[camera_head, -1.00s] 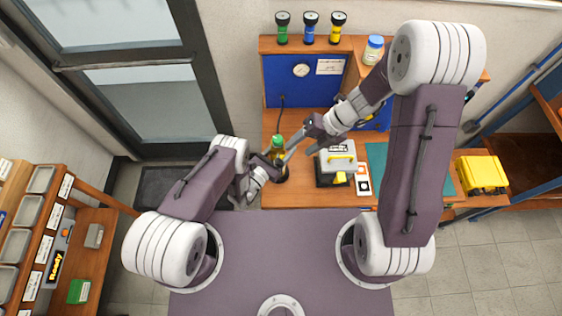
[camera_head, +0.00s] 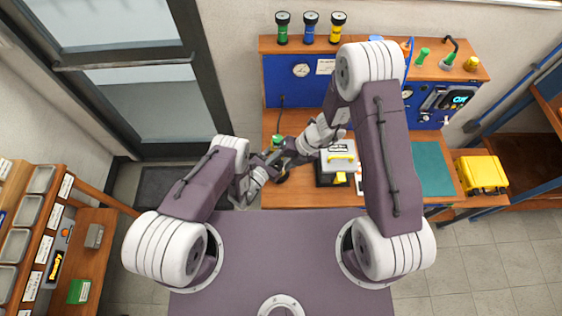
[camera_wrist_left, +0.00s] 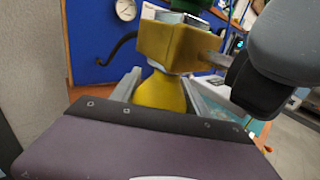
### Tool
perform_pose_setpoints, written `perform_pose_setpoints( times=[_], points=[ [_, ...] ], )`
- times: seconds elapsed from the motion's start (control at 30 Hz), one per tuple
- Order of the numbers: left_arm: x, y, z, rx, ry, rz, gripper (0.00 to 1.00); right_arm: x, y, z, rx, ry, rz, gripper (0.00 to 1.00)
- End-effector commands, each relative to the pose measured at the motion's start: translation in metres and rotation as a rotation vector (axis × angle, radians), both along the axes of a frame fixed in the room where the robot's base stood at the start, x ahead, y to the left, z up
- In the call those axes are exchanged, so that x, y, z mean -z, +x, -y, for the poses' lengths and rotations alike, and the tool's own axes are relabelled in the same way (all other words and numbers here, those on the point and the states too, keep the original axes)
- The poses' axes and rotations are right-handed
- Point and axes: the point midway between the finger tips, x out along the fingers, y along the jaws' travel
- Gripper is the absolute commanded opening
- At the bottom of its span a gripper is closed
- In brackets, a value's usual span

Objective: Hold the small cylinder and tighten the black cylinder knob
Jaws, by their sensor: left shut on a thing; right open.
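The small cylinder (camera_head: 276,142) stands near the left end of the wooden bench, its green top showing between the grippers. In the left wrist view its yellow neck (camera_wrist_left: 160,93) sits between my left fingers, with a brass block (camera_wrist_left: 172,45) above and a green part at the top edge. My left gripper (camera_head: 268,163) is shut on it, low on its near side. My right gripper (camera_head: 283,154) is open, close against the right side of the cylinder; its dark finger (camera_wrist_left: 252,85) is beside the block's metal stem (camera_wrist_left: 214,59). I cannot make out the black knob.
A grey box with a yellow handle (camera_head: 342,158) stands just right of the grippers. A blue panel with a gauge (camera_head: 301,70) rises behind. A green mat (camera_head: 432,170) lies clear at right, and a yellow case (camera_head: 481,175) is beyond it. Several knobbed cylinders stand on the top shelf.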

Motion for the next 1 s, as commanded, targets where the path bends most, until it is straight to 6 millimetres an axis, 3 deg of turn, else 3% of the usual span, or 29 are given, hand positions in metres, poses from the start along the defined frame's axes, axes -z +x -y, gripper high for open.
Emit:
perform_pose_setpoints(
  times=[0.07, 0.27, 0.4, 0.7, 0.97, 1.0],
  points=[
    [0.0000, 0.0001, -0.0002, -0.001, 0.001, 0.001, 0.00, -0.0002, 0.0001, 0.0001, 0.000, 0.000, 0.000, 0.56],
    [0.0000, 0.0001, -0.0002, -0.001, 0.000, 0.000, 0.00, -0.0004, 0.0002, 0.0003, 0.000, 0.000, 0.000, 0.00],
    [0.0001, 0.0001, -0.0002, -0.001, 0.000, 0.000, 0.00, 0.0013, -0.0001, 0.0019, 0.002, 0.023, -0.004, 0.00],
    [-0.0003, 0.0002, -0.0002, -0.001, -0.001, 0.001, 0.00, 0.0035, 0.0004, 0.0047, 0.003, 0.271, -0.002, 0.00],
    [-0.0003, 0.0003, -0.0002, -0.001, -0.001, 0.000, 0.00, 0.0031, 0.0005, 0.0043, 0.001, 0.279, 0.001, 0.00],
    [-0.0003, 0.0003, -0.0004, -0.001, -0.001, 0.000, 0.00, 0.0030, 0.0006, 0.0044, 0.001, 0.279, 0.001, 0.39]
  ],
)
